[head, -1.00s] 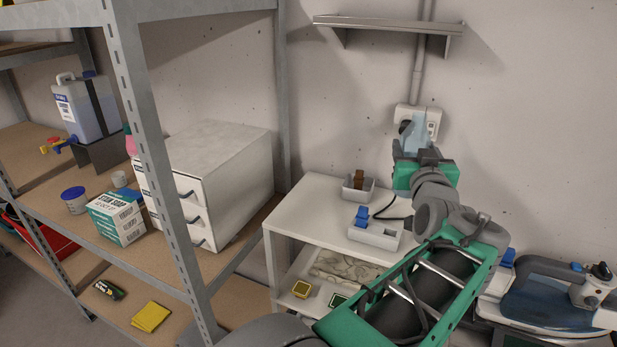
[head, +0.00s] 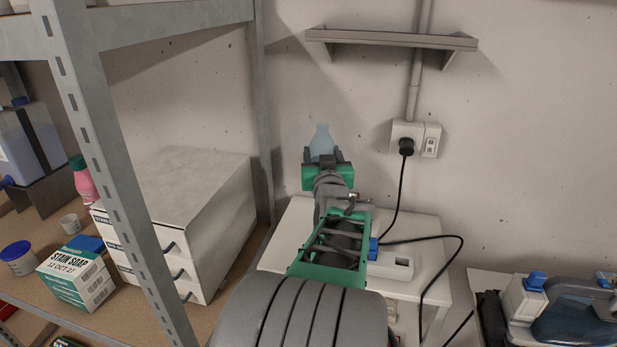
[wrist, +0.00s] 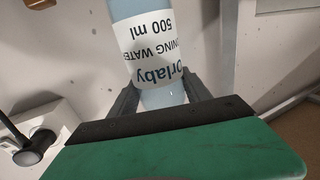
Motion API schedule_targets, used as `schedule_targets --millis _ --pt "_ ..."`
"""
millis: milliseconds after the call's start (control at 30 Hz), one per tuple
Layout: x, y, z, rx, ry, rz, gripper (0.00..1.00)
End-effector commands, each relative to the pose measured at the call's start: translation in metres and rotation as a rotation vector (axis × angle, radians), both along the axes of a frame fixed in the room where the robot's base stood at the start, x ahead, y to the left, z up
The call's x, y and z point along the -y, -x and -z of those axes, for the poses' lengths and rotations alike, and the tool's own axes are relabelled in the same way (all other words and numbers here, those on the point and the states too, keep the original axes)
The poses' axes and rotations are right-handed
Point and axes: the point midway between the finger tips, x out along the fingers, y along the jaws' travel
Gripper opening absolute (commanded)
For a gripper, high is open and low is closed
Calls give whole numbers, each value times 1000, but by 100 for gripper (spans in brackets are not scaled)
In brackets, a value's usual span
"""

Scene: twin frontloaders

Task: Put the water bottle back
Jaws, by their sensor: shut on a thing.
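In the wrist view the bottle (wrist: 150,45) shows a white label with "500 ml" and partly readable text. My gripper holds the bottle in the air above the white side table (head: 425,285), in front of the bare wall.
An empty wall shelf (head: 390,39) hangs up and right of the bottle. A wall socket (head: 408,138) with a black plug and cable is below it. A metal rack (head: 90,120) with a drawer unit (head: 190,190) stands at left. A blue-and-white machine (head: 560,300) is at lower right.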

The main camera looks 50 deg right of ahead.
Motion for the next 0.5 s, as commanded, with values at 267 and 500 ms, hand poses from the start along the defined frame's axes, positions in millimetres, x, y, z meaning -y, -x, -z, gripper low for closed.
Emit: schedule_targets --millis 267,500 --pt "5 -36 45 -1 -2 -2 0" --pt "5 -43 83 -3 -3 0 0"
